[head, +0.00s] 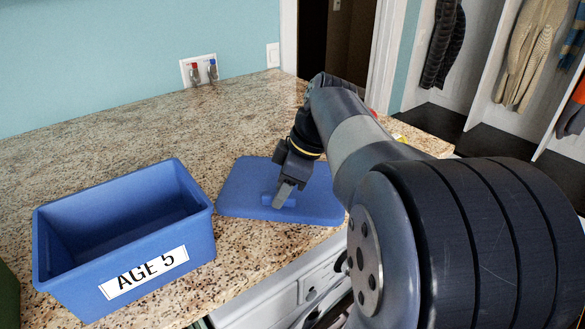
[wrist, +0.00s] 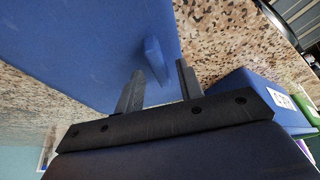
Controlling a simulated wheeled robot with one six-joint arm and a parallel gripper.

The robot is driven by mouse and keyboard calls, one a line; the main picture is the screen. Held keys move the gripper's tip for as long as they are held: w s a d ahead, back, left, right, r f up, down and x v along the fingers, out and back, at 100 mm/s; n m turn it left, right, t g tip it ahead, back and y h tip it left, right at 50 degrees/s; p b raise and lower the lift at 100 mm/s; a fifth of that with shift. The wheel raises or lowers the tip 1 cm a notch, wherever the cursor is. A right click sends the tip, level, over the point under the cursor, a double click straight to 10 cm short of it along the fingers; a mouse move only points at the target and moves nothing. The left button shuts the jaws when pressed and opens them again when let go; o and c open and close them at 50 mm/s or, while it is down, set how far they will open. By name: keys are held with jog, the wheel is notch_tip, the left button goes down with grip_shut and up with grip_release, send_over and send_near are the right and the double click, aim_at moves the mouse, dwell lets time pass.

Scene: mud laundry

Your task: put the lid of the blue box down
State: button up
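The blue box (head: 180,255), labelled "AGE 5", stands open on the counter at the left of the head view, and its inside looks empty. Its blue lid (head: 240,190) appears to lie flat on the counter to the right of the box, handle up. My gripper (head: 284,190) is over the lid, at its handle (head: 268,200). In the wrist view my gripper (wrist: 158,78) has its two fingers apart. The lid handle (wrist: 155,60) shows between and just beyond the fingertips, with no clear grip on it. My arm hides the lid's right side.
The granite counter (head: 130,135) is clear behind the box and lid. Taps (head: 204,72) are on the wall. A green object (wrist: 302,106) shows at the wrist view's right.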

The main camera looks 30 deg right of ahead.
jog(key=v, duration=1.1)
jog(key=shift+s+r, duration=0.2)
jog(key=shift+d+f, duration=0.1)
jog(key=x, duration=1.2)
jog(key=shift+w+f, duration=0.1)
jog(key=shift+w, duration=0.05)
notch_tip(320, 180, up, 3)
jog(key=shift+f, duration=0.15)
jog(key=shift+r, duration=0.65)
jog(key=shift+f, duration=0.1)
